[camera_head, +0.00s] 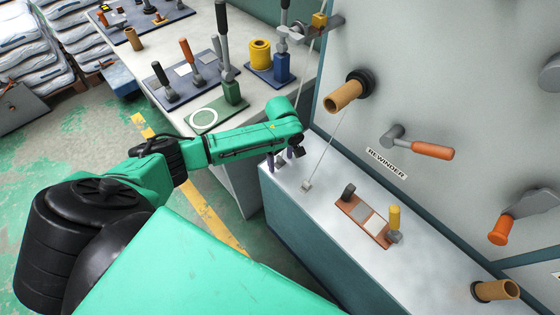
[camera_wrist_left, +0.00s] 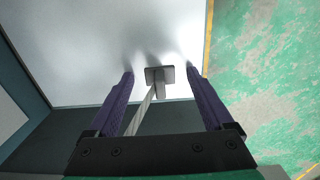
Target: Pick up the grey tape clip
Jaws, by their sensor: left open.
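The grey tape clip (camera_head: 307,186) is a small piece near the back of the light cabinet top, at the lower end of a thin tape strand. The strand runs up to the brown roll on the wall. In the left wrist view the clip (camera_wrist_left: 160,75) appears between the purple fingertips, with the pale strand running from it toward the palm. My left gripper (camera_head: 284,157) is open and points down, beside the clip and to its left in the head view. The left fingers show clearly on both sides in the wrist view (camera_wrist_left: 161,73). My right gripper is out of view.
A brown holder (camera_head: 362,220) with a yellow peg stands on the cabinet top to the right. The rewinder wall carries a brown roll (camera_head: 344,97) and an orange-handled lever (camera_head: 430,150). A bench (camera_head: 150,85) with levers stands at the upper left.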

